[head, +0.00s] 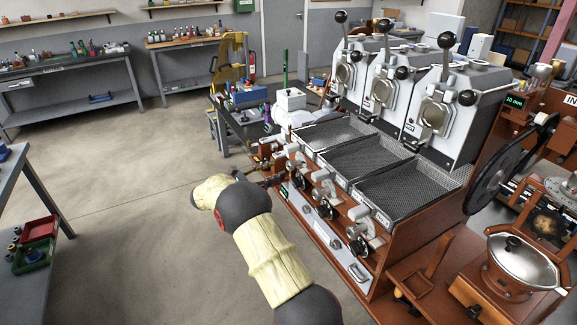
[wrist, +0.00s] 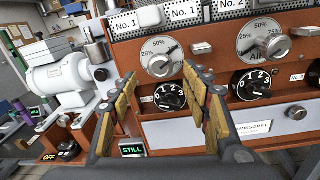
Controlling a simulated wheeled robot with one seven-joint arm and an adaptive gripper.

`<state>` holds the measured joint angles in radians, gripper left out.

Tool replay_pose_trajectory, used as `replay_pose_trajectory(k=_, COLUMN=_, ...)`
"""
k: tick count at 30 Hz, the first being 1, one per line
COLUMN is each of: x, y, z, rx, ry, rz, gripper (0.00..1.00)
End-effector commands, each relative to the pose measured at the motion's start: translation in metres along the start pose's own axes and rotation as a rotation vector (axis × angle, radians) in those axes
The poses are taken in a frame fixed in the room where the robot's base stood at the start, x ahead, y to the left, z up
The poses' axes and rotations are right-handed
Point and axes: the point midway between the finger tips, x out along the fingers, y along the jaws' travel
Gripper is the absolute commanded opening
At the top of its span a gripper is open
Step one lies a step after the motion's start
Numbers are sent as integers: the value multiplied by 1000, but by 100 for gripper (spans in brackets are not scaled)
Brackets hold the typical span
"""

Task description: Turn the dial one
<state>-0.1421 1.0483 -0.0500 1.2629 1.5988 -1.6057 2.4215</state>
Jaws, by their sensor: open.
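In the wrist view, a silver dial (wrist: 160,57) marked 25%, 50% and 75% sits on the brown panel under No. 1 labels. Below it is a black numbered dial (wrist: 170,96), with a small No. 1 label at its left. My gripper (wrist: 160,76) is open and empty, its yellow-padded fingers in front of the panel, either side of these dials in the picture. I see no clear contact. In the head view, my gripper (head: 268,178) is small and partly hidden by my arm at the machine's front left.
Another silver dial (wrist: 265,43) and black dial (wrist: 254,85) sit to the right. A white motor-like machine (wrist: 62,85) and a green STILL display (wrist: 132,148) are nearby. In the head view, mesh trays (head: 405,190) lie behind the front panel; the floor at left is clear.

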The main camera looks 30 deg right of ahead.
Motion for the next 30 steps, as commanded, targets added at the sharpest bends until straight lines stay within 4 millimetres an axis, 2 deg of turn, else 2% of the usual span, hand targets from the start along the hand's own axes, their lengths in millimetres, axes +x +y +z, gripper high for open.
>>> replay_pose_trajectory(k=9, x=48, y=-1, z=-2, rx=-2, ry=1, rz=-1, gripper=48)
replay_pose_trajectory(k=15, x=68, y=0, z=-1, rx=-3, ry=1, rz=1, gripper=48)
replay_pose_trajectory(k=26, x=73, y=0, z=0, rx=-4, ry=1, rz=3, gripper=48)
replay_pose_trajectory(k=30, x=73, y=0, z=0, rx=-3, ry=1, rz=3, gripper=40)
